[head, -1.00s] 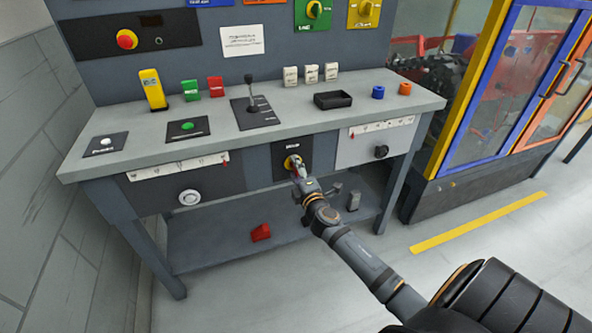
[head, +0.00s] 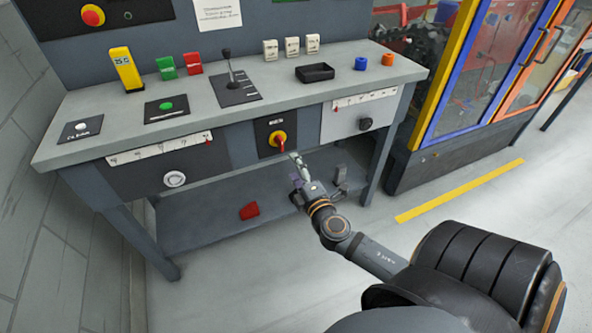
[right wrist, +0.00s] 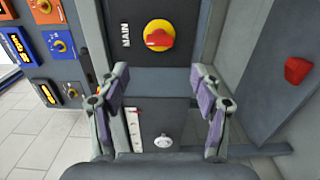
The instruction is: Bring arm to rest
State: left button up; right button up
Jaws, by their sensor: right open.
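My right gripper (head: 298,170) is in front of the workbench, just below and to the right of the red and yellow main switch (head: 279,140). It is apart from the switch. In the right wrist view its two fingers (right wrist: 160,84) are spread open with nothing between them. That view shows the switch's red handle on its yellow disc (right wrist: 159,36), beyond the fingertips, next to the label MAIN. My right arm reaches in from the lower right of the head view. My left gripper is in neither view.
The workbench top (head: 225,105) carries blocks, a lever (head: 230,70) and a black tray (head: 314,72). A red block (head: 249,210) lies on the lower shelf. A framed enclosure (head: 465,110) stands at the right. The floor by the yellow stripe (head: 460,190) is clear.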

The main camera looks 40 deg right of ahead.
jog(key=shift+s, duration=0.2)
dwell(0.4)
